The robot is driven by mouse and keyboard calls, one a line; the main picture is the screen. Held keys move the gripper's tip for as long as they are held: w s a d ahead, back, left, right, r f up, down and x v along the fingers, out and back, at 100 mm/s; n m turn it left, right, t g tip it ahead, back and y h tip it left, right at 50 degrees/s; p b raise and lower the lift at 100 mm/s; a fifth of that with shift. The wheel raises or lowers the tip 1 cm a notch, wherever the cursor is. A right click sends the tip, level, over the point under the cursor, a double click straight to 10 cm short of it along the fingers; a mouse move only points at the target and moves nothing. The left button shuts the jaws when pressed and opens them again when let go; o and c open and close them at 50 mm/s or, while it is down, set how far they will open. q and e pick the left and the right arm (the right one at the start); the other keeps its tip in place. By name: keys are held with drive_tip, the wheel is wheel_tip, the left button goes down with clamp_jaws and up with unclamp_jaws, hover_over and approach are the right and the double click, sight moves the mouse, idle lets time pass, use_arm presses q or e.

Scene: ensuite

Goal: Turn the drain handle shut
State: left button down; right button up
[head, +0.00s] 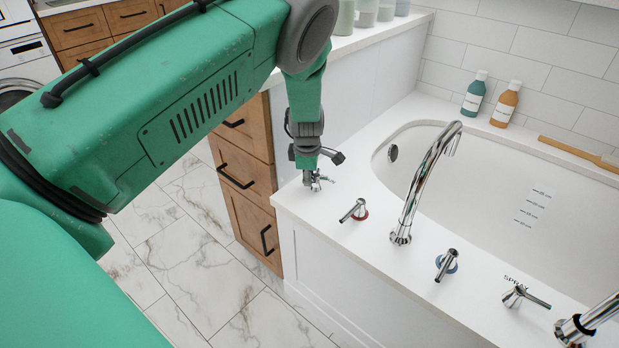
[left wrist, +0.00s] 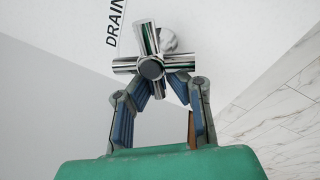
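The drain handle (head: 318,183) is a chrome cross-shaped knob on the white tub deck, at the near left corner. In the left wrist view the cross (left wrist: 151,68) shows from above, with the printed word DRAIN beside it. My left gripper (head: 312,172) points down right at the handle. In the left wrist view its two fingers (left wrist: 160,88) stand apart, on either side of the cross's lower arm. Contact between the fingertips and the metal cannot be told. My right gripper is not in view.
A chrome tap (head: 425,185) rises between a red-ringed handle (head: 355,211) and a blue-ringed handle (head: 446,265). A spray handle (head: 524,296) lies further right. Two bottles (head: 490,97) stand on the far tub edge. Wooden drawers (head: 243,170) stand left of the tub.

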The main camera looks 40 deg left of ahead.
use_arm(q)
drive_tip(key=shift+w+r+m, duration=0.15)
drive_tip(key=shift+w+m, duration=0.15)
idle(0.5)
drive_tip(key=shift+w+a+r+m+h+p, duration=0.1)
drive_tip(key=shift+w+m+h+p, duration=0.05)
drive_tip(key=shift+m+p, duration=0.45)
drive_tip(key=shift+w+m+h+p, duration=0.1)
drive_tip(key=shift+m+h+p, duration=0.05)
drive_tip(key=shift+m+p, duration=0.4)
drive_tip(key=shift+w+m+h+p, duration=0.15)
drive_tip(key=shift+w+m+p, duration=0.05)
drive_tip(key=shift+m, duration=0.75)
drive_tip(key=shift+w+m+h+p, duration=0.15)
drive_tip(key=shift+m+p, duration=0.05)
drive_tip(key=shift+m, duration=0.7)
drive_tip(key=c, duration=1.6)
unclamp_jaws()
drive_tip(key=shift+o, duration=0.2)
drive_tip(key=shift+s, duration=0.15)
wheel_tip(320, 180, up, 12)
drive_tip(key=s, duration=0.2)
drive_tip(key=shift+f, duration=0.25)
